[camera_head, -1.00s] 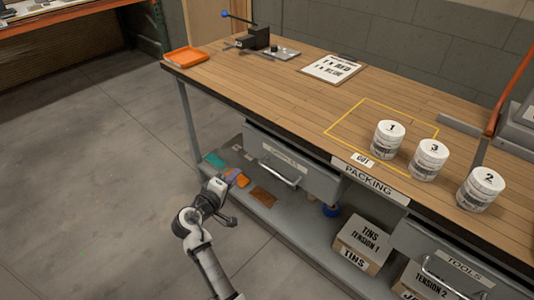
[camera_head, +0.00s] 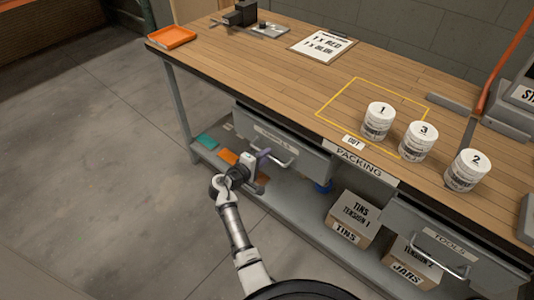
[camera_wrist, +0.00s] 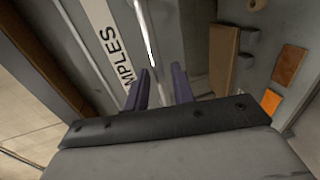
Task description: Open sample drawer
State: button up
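The sample drawer (camera_head: 300,151) is the left drawer under the bench, with a label that reads "SAMPLES" in part and a metal bar handle (camera_head: 283,162). It looks shut. In the wrist view the label (camera_wrist: 116,45) and the bar handle (camera_wrist: 146,30) lie just beyond my fingers. My gripper (camera_head: 266,154) is at the left part of the drawer front, close to the handle. In the wrist view my gripper (camera_wrist: 160,82) has its two purple fingers apart with a gap between them, and the handle's bar runs toward that gap. I cannot tell whether they touch it.
The wooden bench (camera_head: 230,75) carries several things, with white tubs 1 (camera_head: 379,121), 3 (camera_head: 418,142) and 2 (camera_head: 467,170) at the right. A tools drawer (camera_head: 440,240) is on the right. Cartons (camera_head: 353,220) and coloured pieces (camera_head: 207,142) lie on the lower shelf. The floor at left is clear.

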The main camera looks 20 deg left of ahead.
jog(key=shift+x, duration=0.75)
grip_shut()
jog(key=shift+s+a+f, duration=0.1)
jog(key=shift+s, duration=0.05)
